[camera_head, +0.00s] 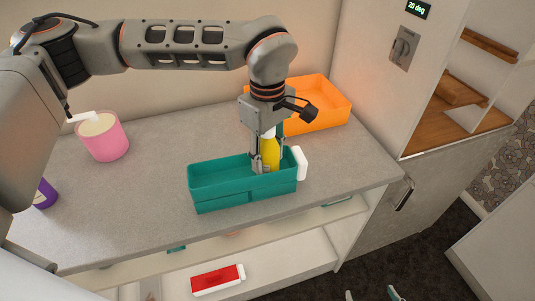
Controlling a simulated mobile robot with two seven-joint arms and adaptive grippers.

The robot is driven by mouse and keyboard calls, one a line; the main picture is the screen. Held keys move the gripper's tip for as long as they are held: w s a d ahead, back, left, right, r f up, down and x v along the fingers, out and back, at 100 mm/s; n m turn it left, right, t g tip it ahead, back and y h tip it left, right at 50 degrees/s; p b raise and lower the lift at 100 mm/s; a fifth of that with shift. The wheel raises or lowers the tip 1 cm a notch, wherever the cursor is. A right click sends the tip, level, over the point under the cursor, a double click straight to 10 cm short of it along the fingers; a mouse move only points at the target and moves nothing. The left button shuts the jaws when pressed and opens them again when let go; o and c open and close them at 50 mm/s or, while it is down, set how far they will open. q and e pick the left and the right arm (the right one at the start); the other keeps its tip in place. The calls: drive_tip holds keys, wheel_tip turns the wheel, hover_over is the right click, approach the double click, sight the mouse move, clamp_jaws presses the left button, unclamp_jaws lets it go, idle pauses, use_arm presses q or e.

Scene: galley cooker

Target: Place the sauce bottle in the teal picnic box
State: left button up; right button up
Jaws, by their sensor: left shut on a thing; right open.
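The yellow sauce bottle (270,152) is upright in my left gripper (270,163), which is shut on it. The teal picnic box (225,193) stands on the grey counter. The bottle is at the right part of the box, and its lower end is hidden behind the front wall. I cannot tell whether it touches the box floor. The tips of my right gripper (372,294) show at the bottom edge, spread apart and empty, away from the counter.
An orange tray (318,118) stands behind the teal box. A white piece (300,163) is at the box's right end. A pink pot (103,140) and a purple item (45,195) are at left. A red-and-white box (217,279) lies on the shelf below.

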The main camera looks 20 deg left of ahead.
use_arm(q)
drive_tip(key=o, duration=0.9)
drive_tip(key=shift+f, duration=0.1)
drive_tip(key=shift+o, duration=0.2)
wheel_tip(320, 180, up, 12)
drive_tip(key=shift+r, duration=0.2)
